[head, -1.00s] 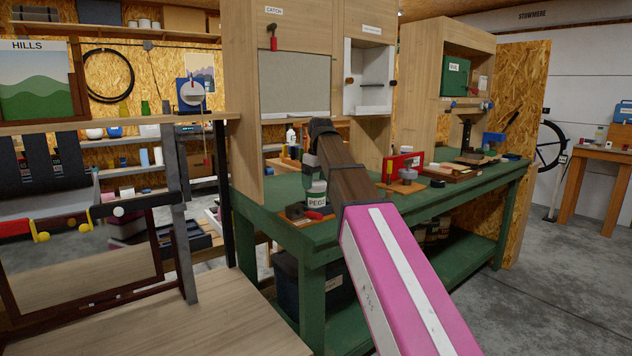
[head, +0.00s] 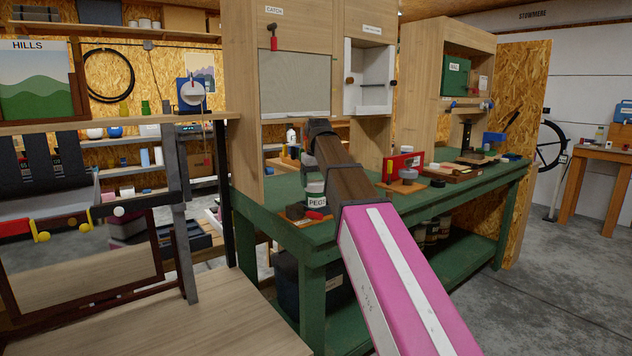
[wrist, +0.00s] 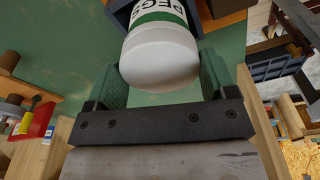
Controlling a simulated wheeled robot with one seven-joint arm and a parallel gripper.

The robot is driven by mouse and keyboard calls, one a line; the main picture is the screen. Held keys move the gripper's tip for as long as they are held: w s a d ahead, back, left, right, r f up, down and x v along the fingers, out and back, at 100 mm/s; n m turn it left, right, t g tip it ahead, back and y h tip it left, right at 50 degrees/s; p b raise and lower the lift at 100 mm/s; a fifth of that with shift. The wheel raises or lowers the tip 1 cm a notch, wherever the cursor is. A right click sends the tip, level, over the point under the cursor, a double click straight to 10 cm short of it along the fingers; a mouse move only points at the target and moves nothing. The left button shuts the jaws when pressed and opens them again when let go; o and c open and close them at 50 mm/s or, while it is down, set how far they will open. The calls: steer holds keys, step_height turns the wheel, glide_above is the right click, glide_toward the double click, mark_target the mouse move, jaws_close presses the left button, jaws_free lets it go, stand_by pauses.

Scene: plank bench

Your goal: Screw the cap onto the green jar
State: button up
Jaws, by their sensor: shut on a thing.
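The jar (head: 316,201), white-labelled "PEGS" with a green band, stands upright on the green bench top. In the wrist view the jar (wrist: 160,16) runs up out of the picture. The pale grey-white cap (wrist: 160,62) is over the jar's mouth, in line with it. I cannot tell how far its thread is engaged. My gripper (wrist: 163,76) is shut on the cap, with a green finger pad on either side. In the head view my arm comes down over the jar and hides part of its top and most of the gripper.
A dark holder with a red part (head: 315,215) sits at the jar's foot. A red-framed fixture on a wooden board (head: 403,188) stands to the right.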

steer(key=shift+m, duration=1.4)
steer(key=shift+a+m+h, duration=0.1)
steer(key=shift+m+h, duration=0.2)
steer(key=shift+m, duration=1.2)
steer(key=o, duration=0.8)
